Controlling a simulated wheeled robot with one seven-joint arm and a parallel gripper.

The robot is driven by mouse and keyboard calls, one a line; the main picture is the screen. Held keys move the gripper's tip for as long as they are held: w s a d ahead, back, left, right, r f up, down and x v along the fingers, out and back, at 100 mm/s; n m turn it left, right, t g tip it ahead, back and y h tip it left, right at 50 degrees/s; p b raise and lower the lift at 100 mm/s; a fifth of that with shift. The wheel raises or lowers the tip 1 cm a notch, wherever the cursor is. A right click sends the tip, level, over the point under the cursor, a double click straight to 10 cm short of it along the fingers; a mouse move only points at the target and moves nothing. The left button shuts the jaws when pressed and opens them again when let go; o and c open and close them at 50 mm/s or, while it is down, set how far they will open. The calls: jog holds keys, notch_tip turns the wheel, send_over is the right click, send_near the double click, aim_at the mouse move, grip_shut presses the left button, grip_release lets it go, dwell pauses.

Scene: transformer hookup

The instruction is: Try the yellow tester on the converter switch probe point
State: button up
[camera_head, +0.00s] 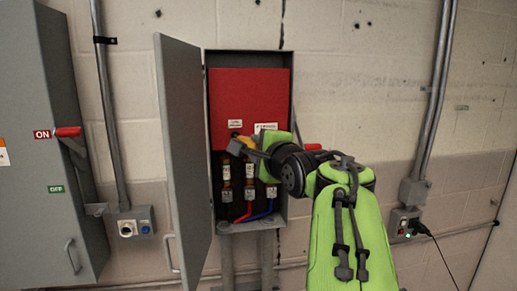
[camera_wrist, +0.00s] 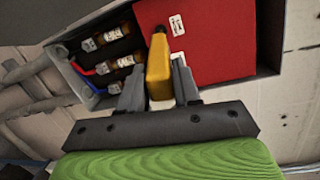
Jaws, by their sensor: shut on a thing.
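The converter switch is a grey box (camera_head: 278,221) on the wall with its door (camera_head: 184,160) swung open to the left. A red cover (camera_head: 248,92) fills its upper part; the cover also shows in the wrist view (camera_wrist: 220,45). My gripper (camera_wrist: 158,78) is shut on the yellow tester (camera_wrist: 159,65), whose dark tip points at the cover's lower edge. In the head view my gripper (camera_head: 247,147) is in front of the box, just below the small labels. The probe point is not clearly visible, and I cannot tell whether the tip touches anything.
Several fuses (camera_head: 226,172) with red and blue wires (camera_head: 262,213) sit exposed below the cover, close to my gripper. A larger grey cabinet (camera_head: 50,200) with a red-handled switch stands left. Conduits and an outlet (camera_head: 405,224) are on the right wall.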

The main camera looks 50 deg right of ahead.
jog(key=shift+w+d+r, duration=0.1)
jog(key=shift+w+d, duration=0.1)
jog(key=shift+w, duration=0.1)
dwell(0.9)
jog(key=a+b+v, duration=0.1)
jog(key=v, duration=0.6)
jog(key=shift+w+f+b, duration=0.25)
jog(key=shift+f+b, duration=0.05)
jog(key=shift+f, duration=0.15)
jog(key=shift+w, duration=0.1)
